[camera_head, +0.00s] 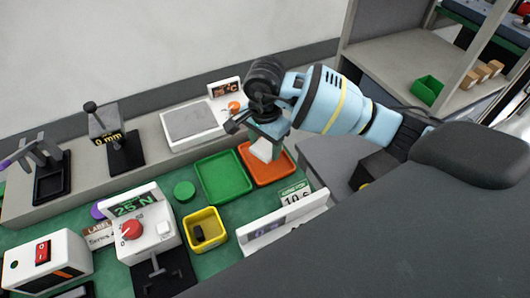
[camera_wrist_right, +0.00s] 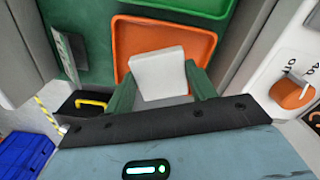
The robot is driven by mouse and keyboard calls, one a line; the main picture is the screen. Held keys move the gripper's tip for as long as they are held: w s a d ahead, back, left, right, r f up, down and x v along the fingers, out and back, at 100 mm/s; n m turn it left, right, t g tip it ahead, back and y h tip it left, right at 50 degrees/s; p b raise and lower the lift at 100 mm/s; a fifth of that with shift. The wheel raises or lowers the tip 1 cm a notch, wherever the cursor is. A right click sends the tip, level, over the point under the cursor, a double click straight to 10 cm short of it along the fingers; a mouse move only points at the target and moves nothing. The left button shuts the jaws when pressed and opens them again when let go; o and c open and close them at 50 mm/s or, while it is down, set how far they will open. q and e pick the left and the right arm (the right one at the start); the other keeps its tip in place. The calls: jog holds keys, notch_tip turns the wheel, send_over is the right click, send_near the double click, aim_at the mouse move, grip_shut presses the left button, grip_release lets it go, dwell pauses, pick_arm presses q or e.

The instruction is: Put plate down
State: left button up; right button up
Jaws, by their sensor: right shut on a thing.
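A small white plate (camera_wrist_right: 157,74) is held between the two green fingers of my right gripper (camera_wrist_right: 160,95) in the right wrist view. In the head view the white plate (camera_head: 262,149) shows below my right gripper (camera_head: 264,140), over the orange tray (camera_head: 284,173). The orange tray also shows behind the plate in the wrist view (camera_wrist_right: 135,35). I cannot tell whether the plate touches the tray floor. My left gripper is not in view.
A green tray (camera_head: 222,178) adjoins the orange one on its left. A yellow bin (camera_head: 203,233) holding a dark piece stands nearer. A hot plate unit (camera_head: 190,122) stands behind. A white panel device (camera_head: 285,222) stands in front of the orange tray.

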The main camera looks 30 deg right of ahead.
aim_at(265, 148)
jog(key=shift+f, duration=1.9)
jog(key=shift+f, duration=0.1)
jog(key=shift+f, duration=0.15)
jog(key=o, duration=1)
notch_tip(265, 148, up, 12)
jog(key=shift+r, duration=0.25)
